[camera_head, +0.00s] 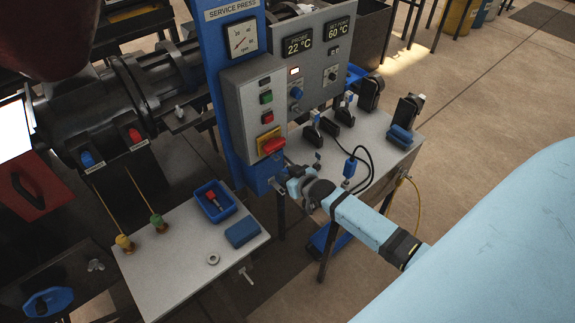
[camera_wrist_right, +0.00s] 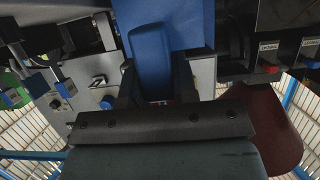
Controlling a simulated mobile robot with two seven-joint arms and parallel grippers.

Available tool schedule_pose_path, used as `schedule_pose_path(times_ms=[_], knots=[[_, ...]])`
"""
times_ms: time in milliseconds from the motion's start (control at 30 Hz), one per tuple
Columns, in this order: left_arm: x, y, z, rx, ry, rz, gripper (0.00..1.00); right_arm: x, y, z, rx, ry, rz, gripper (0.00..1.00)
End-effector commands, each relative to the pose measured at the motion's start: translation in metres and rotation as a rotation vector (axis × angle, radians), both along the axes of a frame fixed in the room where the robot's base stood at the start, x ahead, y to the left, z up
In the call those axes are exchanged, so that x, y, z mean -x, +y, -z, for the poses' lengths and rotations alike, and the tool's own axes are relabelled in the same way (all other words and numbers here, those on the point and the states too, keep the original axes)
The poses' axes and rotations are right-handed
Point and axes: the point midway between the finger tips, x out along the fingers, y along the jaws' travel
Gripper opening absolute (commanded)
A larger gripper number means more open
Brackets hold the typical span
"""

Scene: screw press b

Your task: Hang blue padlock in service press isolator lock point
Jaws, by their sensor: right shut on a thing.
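My right gripper (camera_head: 284,183) is at the blue press column, below the control box, at the end of the light blue arm. In the right wrist view its two dark fingers (camera_wrist_right: 157,92) are closed on a blue, round-edged body, which looks like the blue padlock (camera_wrist_right: 151,55). Its shackle cannot be made out, and in the head view the gripper and wrist mostly hide it. The yellow and red isolator (camera_head: 270,143) is on the lower front of the control box, just above the gripper. Its lock point is too small to tell. My left gripper is not in view.
The front table (camera_head: 180,285) holds a blue tray (camera_head: 226,212) with a red and black item, a blue block (camera_head: 242,231) and a metal ring. The right table (camera_head: 372,128) carries several black and blue tools and a black cable. The blue column (camera_head: 223,85) stands close behind the gripper.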

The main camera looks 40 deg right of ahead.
Motion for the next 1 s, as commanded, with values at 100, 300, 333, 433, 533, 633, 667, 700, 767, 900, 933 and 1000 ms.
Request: schedule_pose_path(times_ms=[100,300,333,433,533,633,667,700,767,900,933,1000], knots=[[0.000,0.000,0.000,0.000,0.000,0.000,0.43,0.000,0.000,0.000,0.000,-0.001,0.000,0.00],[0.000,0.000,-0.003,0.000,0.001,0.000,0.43,0.000,0.000,-0.002,0.000,-0.001,0.000,0.00],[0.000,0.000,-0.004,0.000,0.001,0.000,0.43,0.000,0.000,-0.002,0.000,-0.001,0.000,0.00],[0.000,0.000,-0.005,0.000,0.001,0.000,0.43,0.000,0.000,-0.001,0.000,-0.001,0.000,0.00],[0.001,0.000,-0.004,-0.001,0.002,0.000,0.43,-0.002,0.000,-0.001,0.000,-0.001,0.000,0.00],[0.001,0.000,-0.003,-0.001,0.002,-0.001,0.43,-0.004,0.000,-0.001,0.000,-0.001,0.000,0.00],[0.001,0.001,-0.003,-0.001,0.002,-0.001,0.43,-0.005,0.001,0.000,0.000,-0.001,0.000,0.00],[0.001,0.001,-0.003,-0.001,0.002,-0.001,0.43,-0.007,0.001,0.000,0.000,-0.001,0.000,0.00],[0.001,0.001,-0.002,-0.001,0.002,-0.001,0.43,-0.009,0.001,-0.001,0.000,-0.001,0.000,0.00],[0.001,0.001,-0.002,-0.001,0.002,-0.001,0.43,-0.014,0.001,-0.001,0.000,-0.001,0.000,0.00],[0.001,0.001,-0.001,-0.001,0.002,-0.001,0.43,-0.015,0.001,-0.001,0.000,-0.001,0.000,0.00],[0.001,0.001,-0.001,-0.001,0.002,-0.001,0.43,-0.017,0.001,0.000,0.000,-0.001,0.000,0.00]])
